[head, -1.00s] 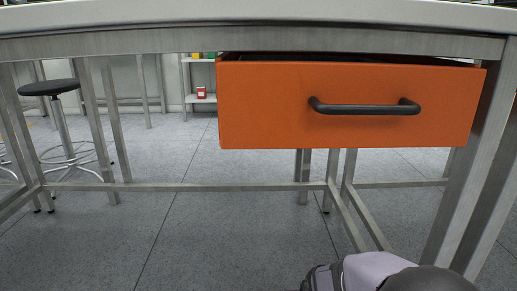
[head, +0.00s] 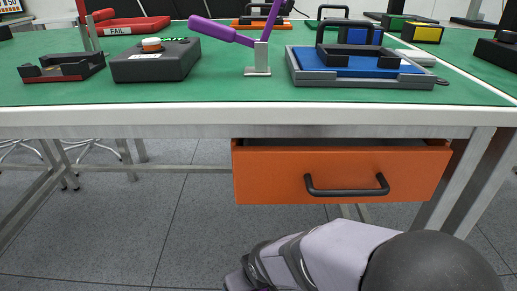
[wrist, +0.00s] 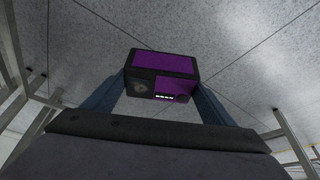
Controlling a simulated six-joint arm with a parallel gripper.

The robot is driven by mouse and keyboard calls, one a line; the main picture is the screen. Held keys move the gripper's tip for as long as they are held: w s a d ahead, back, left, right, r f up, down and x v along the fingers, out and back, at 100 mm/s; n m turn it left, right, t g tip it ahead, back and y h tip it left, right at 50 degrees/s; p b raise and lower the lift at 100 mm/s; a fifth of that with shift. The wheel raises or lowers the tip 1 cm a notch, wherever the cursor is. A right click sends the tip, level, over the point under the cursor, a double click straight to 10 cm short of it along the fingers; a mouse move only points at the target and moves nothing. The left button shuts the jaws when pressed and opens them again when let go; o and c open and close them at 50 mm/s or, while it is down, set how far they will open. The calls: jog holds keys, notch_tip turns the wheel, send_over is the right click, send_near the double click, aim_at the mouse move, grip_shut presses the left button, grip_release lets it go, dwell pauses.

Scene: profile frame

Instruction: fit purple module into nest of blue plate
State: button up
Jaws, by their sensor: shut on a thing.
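The purple module (wrist: 165,64), a box with black edges and a small port face, is held between the two fingers of my gripper (wrist: 161,84) in the wrist view. My gripper is shut on it, over the grey floor. In the head view my arm crosses the bottom edge, and the jaws are mostly out of the picture. The blue plate (head: 345,64) lies in a grey frame with a black handle on the green table top, right of centre.
An orange drawer (head: 270,176) stands partly open under the table's front edge (head: 200,117). A purple-handled clamp (head: 258,60) stands left of the plate. Further left are a black button box (head: 155,64), a black holder (head: 62,68) and a red FAIL tray (head: 130,26).

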jog(key=s+a+r+n+p, duration=0.1)
jog(key=s+a+r+p, duration=0.3)
jog(key=r, duration=0.6)
jog(key=a+r+n+p, duration=0.1)
jog(key=a+r+p, duration=0.1)
jog(key=r+p, duration=0.65)
jog(key=s+a+r+p, duration=0.1)
jog(key=a+r+p, duration=0.15)
jog(key=r, duration=0.95)
jog(key=s+d+r+n+g+y+p, duration=0.1)
jog(key=s+d+r+n+g+p, duration=0.2)
jog(key=r+p, duration=0.4)
jog(key=s+d+r+n+y+p, duration=0.1)
jog(key=s+d+r+n+p, duration=0.15)
jog(key=r+n+p, duration=0.4)
notch_tip(320, 180, up, 23)
jog(key=m+t+h+p, duration=0.4)
jog(key=m+p, duration=1.3)
jog(key=p, duration=0.8)
send_over(352, 58)
jog(key=s, duration=0.2)
jog(key=shift+g, duration=0.3)
jog(key=shift+w+d+f+p, duration=0.15)
jog(key=shift+f+p, duration=0.1)
jog(key=shift+f, duration=2.3)
jog(key=shift+w+a+f+p, duration=0.1)
jog(key=shift+f+p, duration=0.1)
jog(key=shift+f, duration=2.35)
jog(key=shift+s, duration=0.15)
